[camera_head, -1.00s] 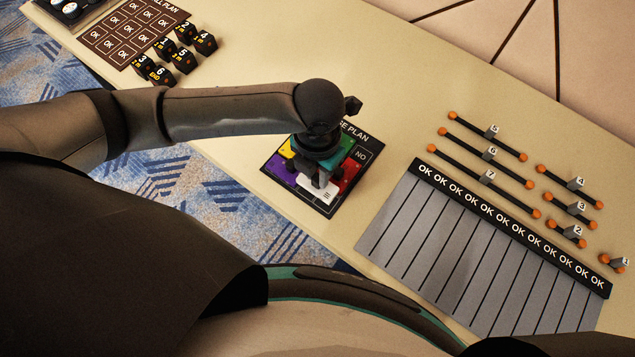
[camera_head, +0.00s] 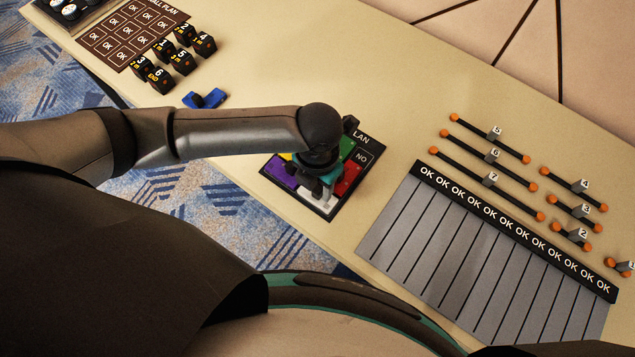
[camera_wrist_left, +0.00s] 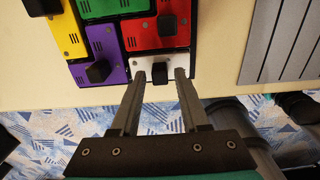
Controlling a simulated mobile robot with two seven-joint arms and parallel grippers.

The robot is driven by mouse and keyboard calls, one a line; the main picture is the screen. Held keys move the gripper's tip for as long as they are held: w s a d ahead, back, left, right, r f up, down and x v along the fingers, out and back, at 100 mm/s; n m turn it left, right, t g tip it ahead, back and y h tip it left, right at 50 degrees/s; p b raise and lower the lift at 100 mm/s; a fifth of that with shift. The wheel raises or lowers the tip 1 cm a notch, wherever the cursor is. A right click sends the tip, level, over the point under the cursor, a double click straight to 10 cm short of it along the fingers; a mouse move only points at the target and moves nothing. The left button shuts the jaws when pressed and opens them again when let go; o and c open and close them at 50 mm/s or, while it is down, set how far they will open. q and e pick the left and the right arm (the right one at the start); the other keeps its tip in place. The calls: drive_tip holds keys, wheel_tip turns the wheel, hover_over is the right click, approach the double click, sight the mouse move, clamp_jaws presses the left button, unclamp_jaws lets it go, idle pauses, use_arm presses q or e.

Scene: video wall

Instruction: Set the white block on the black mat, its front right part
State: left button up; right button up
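The white block (camera_wrist_left: 157,65) lies on the black mat (camera_wrist_left: 74,4) in the left wrist view, at the mat's near edge, right of the purple block (camera_wrist_left: 113,62) and below the red block (camera_wrist_left: 140,35). Its dark knob (camera_wrist_left: 160,73) stands between the fingertips of my left gripper (camera_wrist_left: 161,74), with a gap on each side, so the gripper looks open around it. In the head view the left gripper (camera_head: 323,193) hides much of the white block (camera_head: 306,191) on the mat (camera_head: 330,215). My right gripper is not in view.
Yellow (camera_wrist_left: 60,36) and green (camera_wrist_left: 112,8) blocks also occupy the mat. Black numbered cubes (camera_head: 181,62) stand at the upper left. A grey panel (camera_head: 480,265) and several orange-ended bars (camera_head: 490,155) are on the right.

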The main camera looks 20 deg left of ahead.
sight(318, 190)
use_arm(q)
drive_tip(key=shift+o, duration=0.5)
drive_tip(key=shift+r, duration=0.1)
drive_tip(key=shift+r, duration=0.35)
wheel_tip(318, 190, up, 12)
drive_tip(key=p, duration=0.3)
drive_tip(key=shift+f, duration=0.25)
